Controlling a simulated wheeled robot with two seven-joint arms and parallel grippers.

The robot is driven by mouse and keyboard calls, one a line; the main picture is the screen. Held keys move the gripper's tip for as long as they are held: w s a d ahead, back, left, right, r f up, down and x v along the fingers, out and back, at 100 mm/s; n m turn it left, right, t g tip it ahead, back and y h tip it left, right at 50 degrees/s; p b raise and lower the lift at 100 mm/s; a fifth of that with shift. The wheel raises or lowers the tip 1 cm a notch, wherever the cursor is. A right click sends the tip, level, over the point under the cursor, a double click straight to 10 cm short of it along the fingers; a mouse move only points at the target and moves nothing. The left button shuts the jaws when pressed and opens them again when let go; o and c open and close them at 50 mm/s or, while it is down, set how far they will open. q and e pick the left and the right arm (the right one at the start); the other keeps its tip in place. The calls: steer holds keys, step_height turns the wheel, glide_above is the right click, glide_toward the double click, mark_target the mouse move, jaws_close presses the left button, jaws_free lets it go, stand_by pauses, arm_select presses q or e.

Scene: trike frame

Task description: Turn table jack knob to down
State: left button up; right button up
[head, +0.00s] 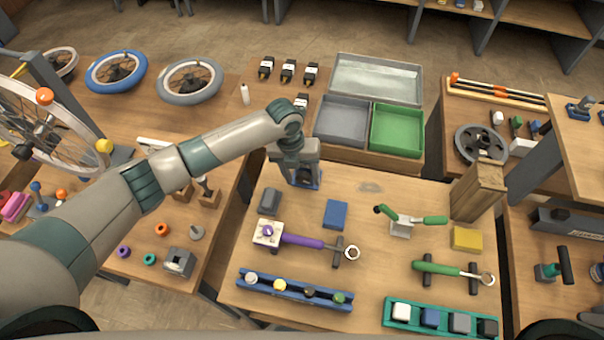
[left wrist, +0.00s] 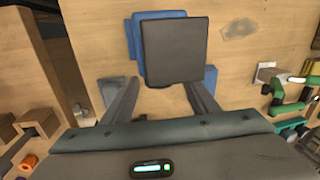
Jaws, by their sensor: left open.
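My left gripper (head: 304,184) is open, pointing down over the back left of the middle table. In the left wrist view its two fingers (left wrist: 163,92) reach forward on either side of a dark grey square-topped piece (left wrist: 175,50) with blue parts showing behind and beside it. This may be the table jack; its blue base (head: 312,187) shows under my gripper in the head view. I see no gap closed on it and cannot tell if a finger touches it. No knob on it can be made out.
A grey block (head: 269,201) and a blue block (head: 335,214) lie close to my left gripper. A purple-handled tool (head: 301,241) lies in front. A green-handled clamp (head: 400,226) and a wooden block (head: 478,192) stand to the right. Grey and green bins (head: 397,130) are behind.

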arm_select(q)
steer(key=c, duration=1)
steer(key=shift+c, duration=0.2)
steer(key=shift+f, duration=0.1)
steer(key=shift+a+f+h+b, duration=0.1)
steer(key=shift+h+b, duration=0.4)
steer(key=shift+b, duration=0.5)
steer(key=h+b, duration=0.1)
steer(key=b, duration=0.3)
steer(key=h+b, duration=0.2)
steer(key=b, duration=0.2)
steer(key=g+h+b, duration=0.1)
steer(key=h+b, duration=0.1)
steer(key=b, duration=0.2)
steer(key=shift+w+a+f+b, duration=0.15)
steer(key=shift+a+f+b, duration=0.15)
steer(key=shift+a+b, duration=0.1)
steer(key=shift+r+h+b, duration=0.25)
steer(key=shift+h+b, duration=0.15)
steer(key=shift+b, duration=0.3)
